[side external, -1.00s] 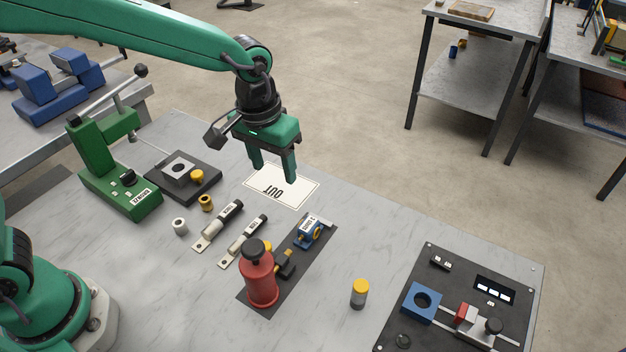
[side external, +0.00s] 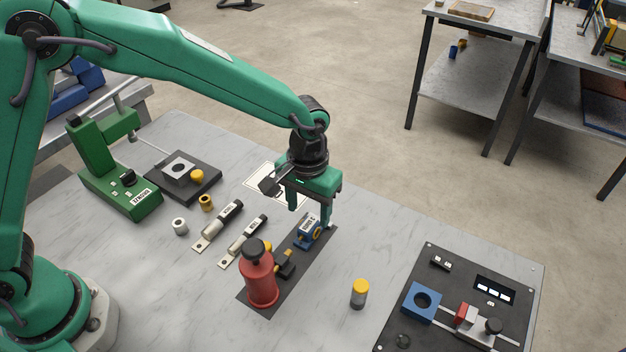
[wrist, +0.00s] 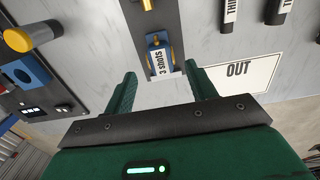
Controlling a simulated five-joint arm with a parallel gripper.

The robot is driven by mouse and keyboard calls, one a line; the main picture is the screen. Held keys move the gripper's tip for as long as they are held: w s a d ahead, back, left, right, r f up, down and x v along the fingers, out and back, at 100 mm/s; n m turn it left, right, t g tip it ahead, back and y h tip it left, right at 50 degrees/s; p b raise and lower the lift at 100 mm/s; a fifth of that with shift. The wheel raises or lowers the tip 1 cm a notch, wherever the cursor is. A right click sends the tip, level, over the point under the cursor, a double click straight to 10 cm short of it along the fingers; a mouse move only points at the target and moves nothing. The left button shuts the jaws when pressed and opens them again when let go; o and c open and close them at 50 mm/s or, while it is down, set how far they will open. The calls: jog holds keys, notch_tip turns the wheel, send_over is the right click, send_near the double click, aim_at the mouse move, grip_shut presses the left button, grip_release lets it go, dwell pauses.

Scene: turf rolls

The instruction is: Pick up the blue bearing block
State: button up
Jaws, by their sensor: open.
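A small blue bearing block (side external: 306,234) with a white label and a brass-coloured ring sits on a dark strip (side external: 262,291) on the table. My gripper (side external: 310,214) is open and empty, pointing down above the block's far side. Its two green fingers (wrist: 162,76) show apart in the wrist view. I see no contact between the fingers and the block.
A red bottle-like tool (side external: 260,278) stands on the same strip. A yellow-capped cylinder (side external: 360,293) stands to the right. A dark fixture plate (side external: 443,328) carries another blue block with a round hole (side external: 421,302). An "OUT" card (wrist: 237,72) lies beside the strip.

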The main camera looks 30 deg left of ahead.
aim_at(309, 224)
jog(key=shift+f, duration=0.35)
jog(key=shift+f, duration=0.1)
jog(key=shift+f, duration=2.5)
jog(key=shift+c, duration=0.5)
jog(key=shift+r, duration=0.1)
grip_shut()
jog(key=shift+w, duration=0.1)
jog(key=shift+r, duration=5)
